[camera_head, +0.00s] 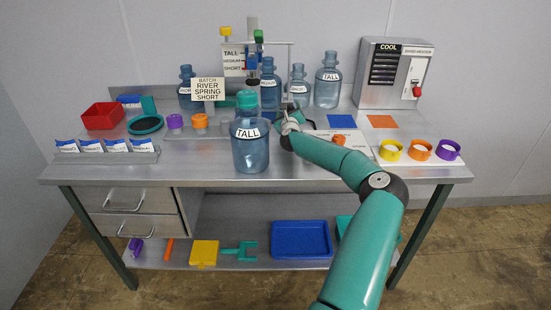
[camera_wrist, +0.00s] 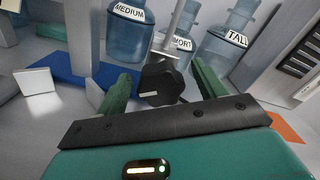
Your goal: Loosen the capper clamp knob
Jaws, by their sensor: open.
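In the wrist view, a black faceted knob (camera_wrist: 162,82) on a grey rod appears between my gripper's two green fingers (camera_wrist: 161,74). The fingers are apart, one on each side of it in the picture. I cannot tell whether either touches it or how deep it lies between them. In the head view, my gripper (camera_head: 288,120) is behind and right of the front TALL jug (camera_head: 250,153), partly hidden. The capper stand (camera_head: 252,58), with its TALL, MEDIUM and SHORT scale, rises at the back of the bench. Its lower part is hidden by jugs and a sign.
Jugs labelled MEDIUM (camera_wrist: 128,32), SHORT (camera_wrist: 178,46) and TALL (camera_wrist: 228,42) stand beyond my fingers. The COOL machine (camera_head: 393,73) is at the back right. Coloured rings (camera_head: 420,150) sit at the right front. A red bin (camera_head: 102,116) is at the left.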

